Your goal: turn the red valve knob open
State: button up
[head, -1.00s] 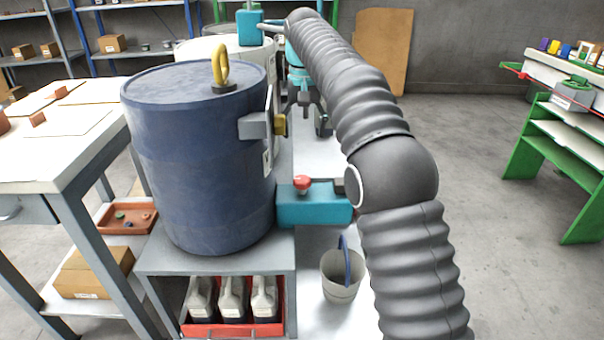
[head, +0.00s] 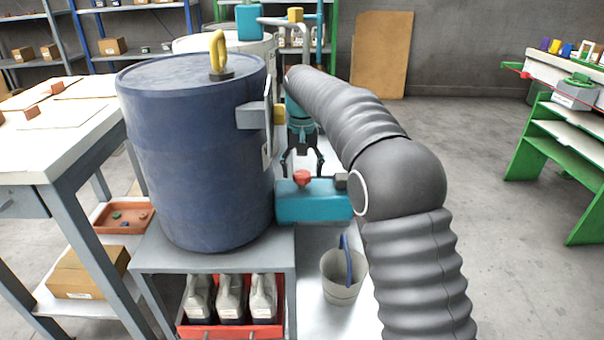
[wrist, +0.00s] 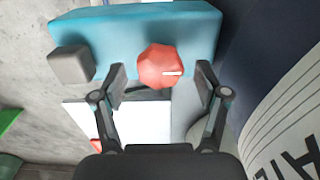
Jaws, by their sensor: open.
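The red valve knob (head: 302,177) sits on top of a teal block-shaped body (head: 306,206) beside the blue drum. In the wrist view the knob (wrist: 161,66) is faceted, with a white mark pointing right, and the teal body (wrist: 135,35) lies behind it. My gripper (head: 302,168) is open and empty, pointing down just above and behind the knob. In the wrist view my gripper's fingertips (wrist: 160,82) stand apart on the left and right of the knob, with gaps on both sides. I cannot tell whether they are at knob height.
The large blue drum (head: 195,160) with a yellow ring handle (head: 219,50) stands close on the left. A dark grey block (head: 340,181) sits on the teal body's right end. A bucket (head: 341,280) stands below.

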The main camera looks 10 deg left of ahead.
jog(key=shift+f, duration=0.3)
jog(key=c, duration=1.2)
jog(key=shift+o, duration=0.2)
